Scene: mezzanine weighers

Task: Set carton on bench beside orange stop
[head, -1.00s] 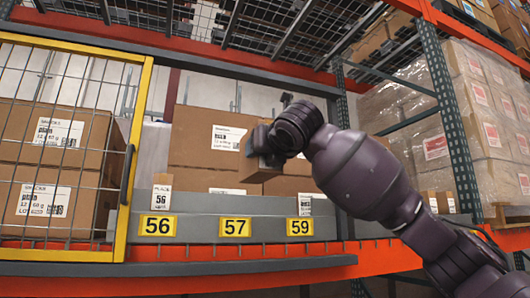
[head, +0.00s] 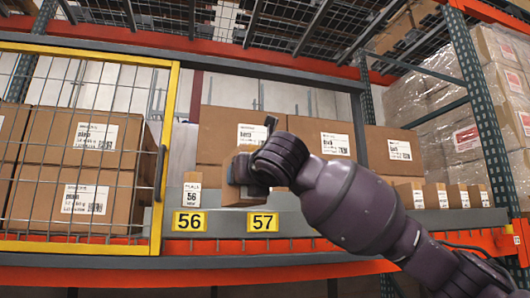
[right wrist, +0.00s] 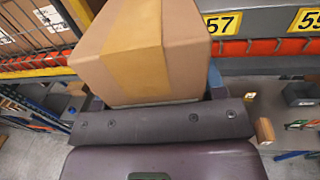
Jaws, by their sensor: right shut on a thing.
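A small plain brown carton (head: 240,197) is in my right gripper (head: 238,172), held up in front of the grey shelf edge, above and between number plates 56 and 57. My left gripper is not in view. I cannot make out the bench or an orange stop in these frames.
Large labelled cartons (head: 330,143) stand on the shelf behind my right arm. A yellow-framed mesh gate (head: 167,140) closes off the left bay. Small cartons (head: 457,196) line the shelf at right. An orange beam (head: 300,244) runs below. Grey bins (right wrist: 298,94) show lower down.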

